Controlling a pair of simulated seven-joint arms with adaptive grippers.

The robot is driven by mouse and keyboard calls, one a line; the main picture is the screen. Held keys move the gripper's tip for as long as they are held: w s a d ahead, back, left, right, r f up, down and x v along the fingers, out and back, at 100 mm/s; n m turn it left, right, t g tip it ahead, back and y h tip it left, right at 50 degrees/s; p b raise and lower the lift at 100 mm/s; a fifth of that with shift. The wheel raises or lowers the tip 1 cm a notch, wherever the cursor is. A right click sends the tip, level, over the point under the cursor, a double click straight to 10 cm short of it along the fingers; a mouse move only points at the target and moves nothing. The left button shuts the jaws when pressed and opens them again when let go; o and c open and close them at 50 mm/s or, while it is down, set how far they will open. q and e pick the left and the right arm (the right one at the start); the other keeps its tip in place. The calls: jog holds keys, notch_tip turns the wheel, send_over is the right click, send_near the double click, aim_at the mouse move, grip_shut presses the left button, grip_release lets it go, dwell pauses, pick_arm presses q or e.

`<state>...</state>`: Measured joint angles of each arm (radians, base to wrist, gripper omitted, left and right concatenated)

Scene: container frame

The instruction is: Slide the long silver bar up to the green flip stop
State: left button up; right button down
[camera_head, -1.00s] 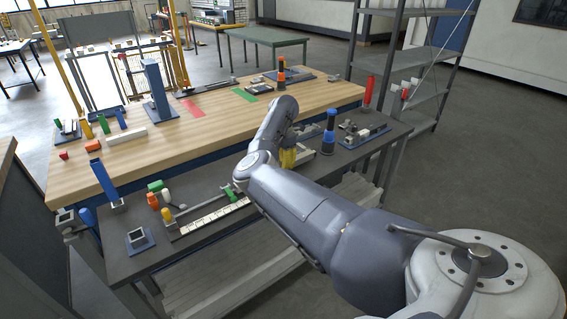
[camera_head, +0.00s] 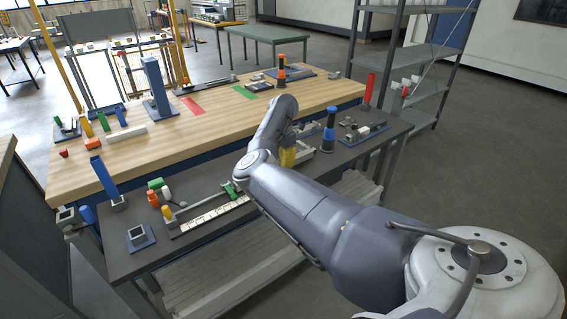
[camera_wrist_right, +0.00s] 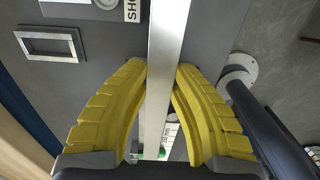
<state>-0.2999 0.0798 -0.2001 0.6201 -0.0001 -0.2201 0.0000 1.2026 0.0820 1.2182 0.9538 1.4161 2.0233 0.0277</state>
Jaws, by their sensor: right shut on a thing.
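My right gripper (camera_head: 289,156) is over the dark bench, largely behind my own arm in the head view. In the right wrist view, the yellow fingers of my right gripper (camera_wrist_right: 158,100) are shut on the long silver bar (camera_wrist_right: 167,45), one on each side. The bar runs from the top edge down between the fingers. A bit of green (camera_wrist_right: 160,153) shows beyond the bar in the wrist view. My left gripper is not in view.
The white scale (camera_head: 212,214) lies along the dark bench's front. A blue-based square socket (camera_head: 138,237) is at the left. A wooden table (camera_head: 200,120) is behind.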

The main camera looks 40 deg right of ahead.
jog(key=shift+a, duration=0.55)
dwell(0.4)
jog(key=c, duration=0.5)
grip_release()
jog(key=shift+r, duration=0.1)
jog(key=shift+r, duration=3.4)
